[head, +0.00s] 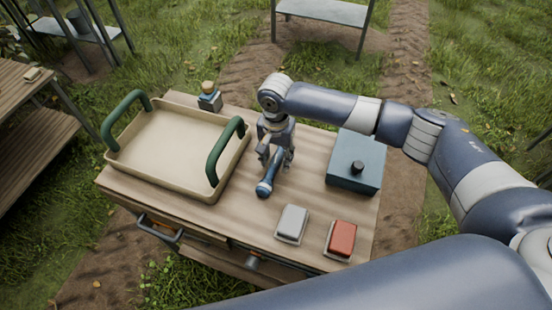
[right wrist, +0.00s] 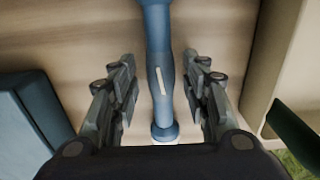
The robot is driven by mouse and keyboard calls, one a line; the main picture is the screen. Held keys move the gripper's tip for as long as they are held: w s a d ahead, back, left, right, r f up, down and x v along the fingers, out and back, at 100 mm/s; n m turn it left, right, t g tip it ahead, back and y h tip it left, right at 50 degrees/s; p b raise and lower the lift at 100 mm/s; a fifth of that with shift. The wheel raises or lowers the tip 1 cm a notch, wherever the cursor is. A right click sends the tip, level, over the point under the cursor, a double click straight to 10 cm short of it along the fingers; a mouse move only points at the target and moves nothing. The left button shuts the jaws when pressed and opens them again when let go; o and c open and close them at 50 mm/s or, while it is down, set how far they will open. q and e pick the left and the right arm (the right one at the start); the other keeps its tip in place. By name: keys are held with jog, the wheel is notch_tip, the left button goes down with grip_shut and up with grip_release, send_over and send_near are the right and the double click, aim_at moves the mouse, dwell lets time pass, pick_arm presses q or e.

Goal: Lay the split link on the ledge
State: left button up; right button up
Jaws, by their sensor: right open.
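My right gripper (head: 275,163) points down over the wooden cart top, open and empty. A blue rod-like tool with a round end (head: 265,188) lies on the cart under it. In the right wrist view, the tool (right wrist: 163,85) runs between the two spread fingers (right wrist: 160,68), apart from both, with a pale strip on its shaft. I cannot identify a split link or tell which surface is the ledge. My left gripper is out of view.
A beige tray with green handles (head: 115,163) stands left of my gripper. A blue box with a black knob (head: 350,182) stands right.

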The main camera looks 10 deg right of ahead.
jog(key=shift+f, duration=0.15)
jog(key=shift+c, duration=0.4)
grip_shut()
